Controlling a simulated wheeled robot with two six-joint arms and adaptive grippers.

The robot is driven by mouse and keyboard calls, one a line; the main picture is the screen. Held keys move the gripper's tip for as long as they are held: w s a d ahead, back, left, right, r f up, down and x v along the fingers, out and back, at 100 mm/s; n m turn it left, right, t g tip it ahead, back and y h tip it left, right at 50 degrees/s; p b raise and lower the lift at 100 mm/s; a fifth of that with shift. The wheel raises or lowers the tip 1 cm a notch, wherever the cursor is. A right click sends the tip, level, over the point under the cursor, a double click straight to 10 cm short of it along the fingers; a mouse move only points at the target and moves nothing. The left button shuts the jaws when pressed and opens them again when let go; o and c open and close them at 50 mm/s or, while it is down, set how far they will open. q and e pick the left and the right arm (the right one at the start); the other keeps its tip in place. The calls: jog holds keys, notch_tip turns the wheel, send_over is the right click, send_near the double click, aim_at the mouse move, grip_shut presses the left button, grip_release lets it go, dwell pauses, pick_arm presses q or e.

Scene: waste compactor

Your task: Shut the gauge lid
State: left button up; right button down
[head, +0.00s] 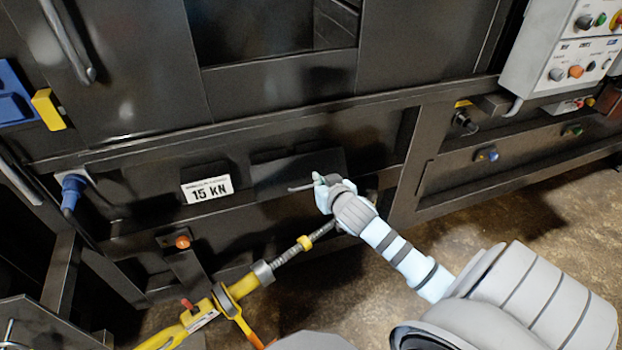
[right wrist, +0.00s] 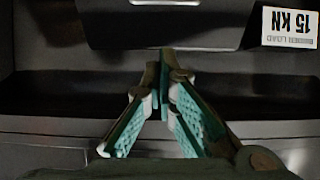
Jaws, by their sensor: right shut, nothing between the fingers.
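A dark flat panel, which looks like the gauge lid (head: 283,172), is on the front of the machine, just right of the white "15 KN" label (head: 208,189). It also shows as a dark flap (right wrist: 165,30) at the top of the right wrist view, with a pale bar at the picture's top edge. I cannot tell its exact angle, and no gauge face shows. My right gripper (head: 303,187) is in front of the panel's lower right part. Its fingertips (right wrist: 165,60) meet with nothing between them, close to the flap's edge; contact is unclear. My left gripper is out of view.
A yellow tensioner with a threaded rod (head: 238,288) slants below the panel. An orange knob (head: 182,242) and a blue plug (head: 73,188) are at left. A control box (head: 565,50) is at upper right. Bare floor (head: 520,205) lies at right.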

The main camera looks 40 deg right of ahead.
aim_at(311, 182)
jog(key=w+d+f, duration=0.1)
jog(key=w+f, duration=0.1)
jog(key=w+f+b, duration=0.1)
jog(key=w+f, duration=0.1)
jog(key=f, duration=0.1)
jog(key=w+d+f+b, duration=0.1)
jog(key=w+f, duration=0.1)
jog(key=w, duration=0.1)
jog(key=shift+d+f, duration=0.2)
jog(key=shift+d, duration=0.1)
